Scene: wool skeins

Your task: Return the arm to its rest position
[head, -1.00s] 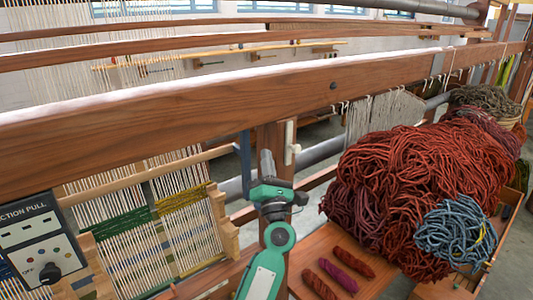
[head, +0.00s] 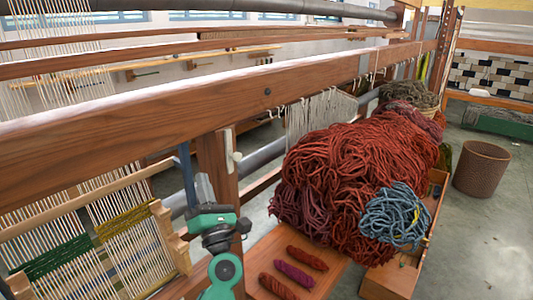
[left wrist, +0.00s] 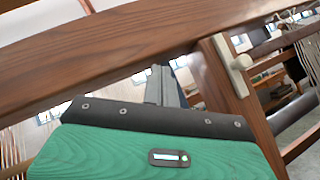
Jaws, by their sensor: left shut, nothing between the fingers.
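My left arm comes up from the bottom of the head view. Its gripper (head: 203,188) points up in front of a wooden loom post (head: 218,165), below the long beam. The gripper is shut and empty. In the left wrist view its grey fingers (left wrist: 165,86) are together below the beam (left wrist: 130,45), beside the post. I cannot tell whether they touch the wood. A big heap of rust-red wool (head: 350,175) and a blue skein (head: 397,215) lie to the right of the gripper. My right gripper does not show.
Three small red and purple skeins (head: 293,272) lie on a wooden board (head: 325,285). A small loom with white warp (head: 85,235) stands left of my arm. A wicker basket (head: 482,168) stands on open floor (head: 480,230) at the right.

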